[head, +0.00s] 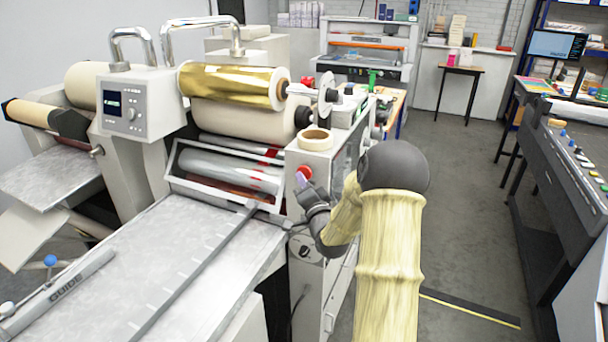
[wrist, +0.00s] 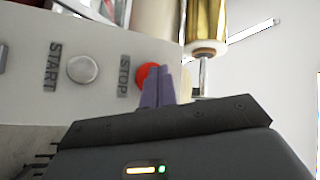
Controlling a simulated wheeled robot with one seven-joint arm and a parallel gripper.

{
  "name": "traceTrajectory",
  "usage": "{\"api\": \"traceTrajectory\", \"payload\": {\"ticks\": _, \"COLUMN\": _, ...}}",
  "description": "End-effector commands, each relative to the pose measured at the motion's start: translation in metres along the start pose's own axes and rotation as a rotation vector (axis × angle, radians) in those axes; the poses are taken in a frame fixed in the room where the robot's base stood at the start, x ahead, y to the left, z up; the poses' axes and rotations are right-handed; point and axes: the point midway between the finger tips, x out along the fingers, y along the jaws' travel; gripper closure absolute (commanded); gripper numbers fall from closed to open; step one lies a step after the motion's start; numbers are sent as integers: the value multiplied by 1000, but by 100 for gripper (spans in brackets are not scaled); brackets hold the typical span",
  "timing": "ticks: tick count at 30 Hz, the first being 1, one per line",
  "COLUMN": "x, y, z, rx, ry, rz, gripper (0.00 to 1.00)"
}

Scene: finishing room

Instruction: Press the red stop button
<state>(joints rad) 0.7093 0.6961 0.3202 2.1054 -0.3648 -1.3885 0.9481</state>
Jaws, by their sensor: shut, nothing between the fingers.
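The red stop button (head: 304,173) is on the front of the laminating machine's right-hand housing, just beyond my fingertips in the head view. In the wrist view the red button (wrist: 147,73) shows beside the word STOP, partly covered by my fingers. My gripper (head: 303,183) is shut and empty, with its purple fingertips at the button. The shut fingers (wrist: 160,84) overlap the button's right side in the wrist view. I cannot tell whether they touch it or whether it is pressed in.
A silver START button (wrist: 82,69) sits left of the stop button in the wrist view. A tape roll (head: 315,139) lies on the housing top. A gold foil roll (head: 230,84) is mounted above the rollers. The floor (head: 455,240) to the right is mostly clear.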

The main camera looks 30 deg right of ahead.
Motion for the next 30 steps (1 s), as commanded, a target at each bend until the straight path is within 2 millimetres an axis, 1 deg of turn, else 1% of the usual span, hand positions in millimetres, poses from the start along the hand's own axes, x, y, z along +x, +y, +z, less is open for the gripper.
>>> {"api": "traceTrajectory", "payload": {"ticks": 30, "x": 6, "y": 4, "z": -5, "rx": -1, "ry": 1, "rz": 0, "gripper": 100}}
